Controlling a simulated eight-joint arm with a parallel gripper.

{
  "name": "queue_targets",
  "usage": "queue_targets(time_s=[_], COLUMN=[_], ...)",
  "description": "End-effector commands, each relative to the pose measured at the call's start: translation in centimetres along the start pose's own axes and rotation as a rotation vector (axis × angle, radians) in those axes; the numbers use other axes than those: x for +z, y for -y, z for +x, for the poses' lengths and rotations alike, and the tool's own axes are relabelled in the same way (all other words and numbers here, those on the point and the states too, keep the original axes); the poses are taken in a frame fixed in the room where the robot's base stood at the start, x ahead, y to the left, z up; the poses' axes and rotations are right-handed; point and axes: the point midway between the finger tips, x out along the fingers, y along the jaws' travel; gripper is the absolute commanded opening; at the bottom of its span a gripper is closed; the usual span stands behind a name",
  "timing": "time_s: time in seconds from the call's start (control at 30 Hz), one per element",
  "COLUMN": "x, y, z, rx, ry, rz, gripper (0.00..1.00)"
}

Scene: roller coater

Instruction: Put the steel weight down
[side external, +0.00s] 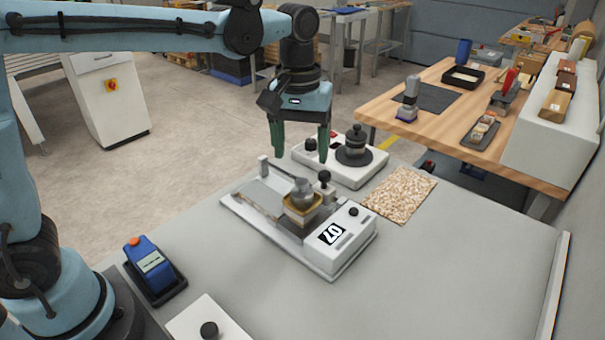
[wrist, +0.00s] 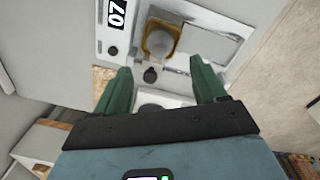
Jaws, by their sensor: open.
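The steel weight (side external: 302,188) is a small grey knobbed piece. It sits upright in a brownish-yellow carriage (side external: 302,214) on the roller coater (side external: 336,262), which carries the number 07. In the wrist view the weight (wrist: 160,42) shows from above as a grey round shape inside the yellow carriage (wrist: 176,30). My gripper (side external: 300,148) has its green fingers apart and hangs above the coater, clear of the weight. The gripper also shows in the wrist view (wrist: 162,80), with nothing between its fingers.
A white unit with a dark round knobbed piece (side external: 354,150) stands behind the coater. A speckled mat (side external: 400,194) lies to its right. A blue device (side external: 150,264) and a white box with a black knob (side external: 209,329) are at the front left. The front-right table is clear.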

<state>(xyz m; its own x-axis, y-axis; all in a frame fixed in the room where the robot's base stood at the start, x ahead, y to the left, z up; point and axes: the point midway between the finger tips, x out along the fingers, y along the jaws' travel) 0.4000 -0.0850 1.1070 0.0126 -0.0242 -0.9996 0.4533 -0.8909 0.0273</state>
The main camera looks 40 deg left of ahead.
Motion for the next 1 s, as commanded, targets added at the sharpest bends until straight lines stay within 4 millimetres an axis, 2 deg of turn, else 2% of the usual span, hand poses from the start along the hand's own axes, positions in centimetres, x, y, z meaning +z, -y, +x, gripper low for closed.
queue_targets(time_s=[0.2, 0.5, 0.77, 1.0], x=[0.0, 0.2, 2.0, 4.2], y=[0.0, 0.7, 5.2, 9.5], z=[-3.0, -4.3, -3.2, -0.4], rx=[0.0, 0.015, 0.097, 0.137], ry=[0.0, -0.021, -0.19, -0.401], rz=[0.0, 0.018, 0.16, 0.319], gripper=[0.71, 0.71, 0.71, 0.71])
